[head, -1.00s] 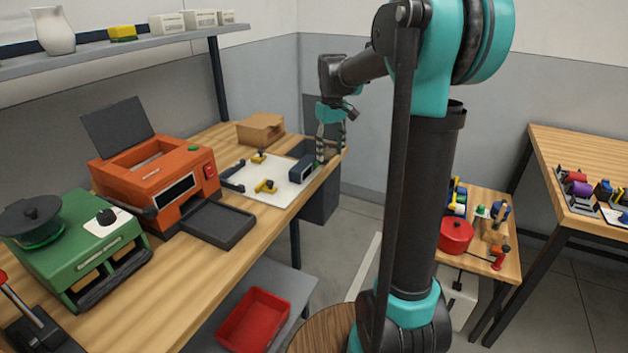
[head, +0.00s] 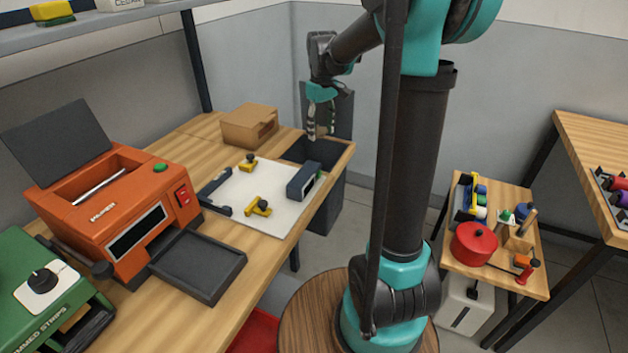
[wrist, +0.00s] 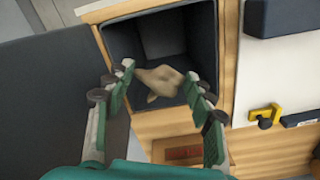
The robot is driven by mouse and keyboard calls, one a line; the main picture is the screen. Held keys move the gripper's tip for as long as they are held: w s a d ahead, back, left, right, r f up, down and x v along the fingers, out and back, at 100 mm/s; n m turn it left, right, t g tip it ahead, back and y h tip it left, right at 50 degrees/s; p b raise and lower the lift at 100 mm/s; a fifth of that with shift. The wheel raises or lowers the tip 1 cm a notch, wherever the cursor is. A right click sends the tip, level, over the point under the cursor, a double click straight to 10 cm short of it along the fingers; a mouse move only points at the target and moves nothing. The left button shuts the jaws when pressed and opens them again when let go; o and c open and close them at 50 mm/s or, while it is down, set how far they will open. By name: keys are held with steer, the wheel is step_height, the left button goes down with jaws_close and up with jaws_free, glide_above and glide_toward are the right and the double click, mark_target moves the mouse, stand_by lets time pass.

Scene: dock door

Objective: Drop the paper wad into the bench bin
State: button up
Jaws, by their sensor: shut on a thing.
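In the wrist view the tan, crumpled paper wad (wrist: 160,82) sits between the two green fingers of my gripper (wrist: 158,80), which is shut on it. Behind the wad is the square dark mouth of the bench bin (wrist: 121,38), set into the bench top, and its inside looks empty where I can see it. In the head view my gripper (head: 320,133) points down over the bin (head: 325,150) at the far end of the bench. The wad cannot be made out there.
A cardboard box (head: 249,126) stands beside the bin. A white board (head: 262,200) with yellow clamps and a dark block (head: 303,181) lies in front. An orange machine (head: 120,210) with a dark tray (head: 198,263) is nearer. A small side table (head: 498,262) stands right.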

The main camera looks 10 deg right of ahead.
steer(key=shift+w+f, duration=0.15)
steer(key=shift+w, duration=0.3)
steer(key=shift+f, duration=2.95)
steer(key=o, duration=0.8)
steer(key=shift+c, duration=0.2)
step_height(320, 180, up, 8)
steer(key=shift+f, duration=0.25)
